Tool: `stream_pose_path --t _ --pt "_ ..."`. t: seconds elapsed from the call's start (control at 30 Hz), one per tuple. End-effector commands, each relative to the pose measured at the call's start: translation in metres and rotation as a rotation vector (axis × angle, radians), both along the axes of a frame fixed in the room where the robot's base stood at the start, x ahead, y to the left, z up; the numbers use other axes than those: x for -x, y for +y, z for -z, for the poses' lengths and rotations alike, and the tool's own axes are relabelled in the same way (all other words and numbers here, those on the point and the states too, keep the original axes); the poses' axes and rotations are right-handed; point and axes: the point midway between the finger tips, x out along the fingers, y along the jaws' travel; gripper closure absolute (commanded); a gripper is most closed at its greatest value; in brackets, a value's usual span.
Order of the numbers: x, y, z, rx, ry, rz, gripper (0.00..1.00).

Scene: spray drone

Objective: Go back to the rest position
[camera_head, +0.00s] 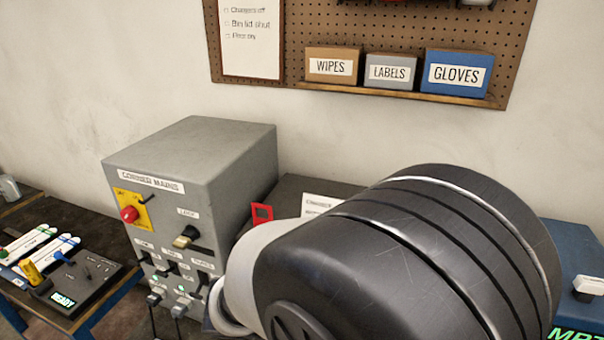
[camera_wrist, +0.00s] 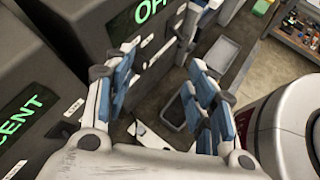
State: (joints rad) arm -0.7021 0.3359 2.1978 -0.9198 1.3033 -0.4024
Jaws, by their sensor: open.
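My gripper (camera_wrist: 163,82) shows in the wrist view with its two blue-padded fingers apart. I see nothing held between them. Grey trays and a dark surface lie beyond the fingers. In the head view a large dark, rounded link of my arm fills the lower right and hides part of the bench. My gripper is not seen in that view.
The grey mains box (camera_head: 190,165) stands left of my arm. A charger panel (camera_head: 78,280) with pens sits at far left. Boxes for wipes (camera_head: 334,62), labels (camera_head: 391,70) and gloves (camera_head: 458,72) sit on a wall shelf. Dark cabinets with green lettering (camera_wrist: 30,112) are close left of my gripper.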

Motion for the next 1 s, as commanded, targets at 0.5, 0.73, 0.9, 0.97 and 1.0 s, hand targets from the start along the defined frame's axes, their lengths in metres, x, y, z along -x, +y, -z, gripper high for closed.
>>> stream_pose_path --t 0.5,0.73,0.9,0.97,1.0 --pt "0.111 -0.056 -0.028 -0.840 -0.527 0.957 0.49" --pt "0.129 -0.046 -0.041 -1.143 -0.770 1.251 0.49" --pt "0.132 -0.042 -0.048 -1.252 -0.857 1.342 0.49" --pt "0.132 -0.041 -0.049 -1.265 -0.868 1.354 0.49" --pt "0.132 -0.041 -0.049 -1.268 -0.871 1.358 0.49"
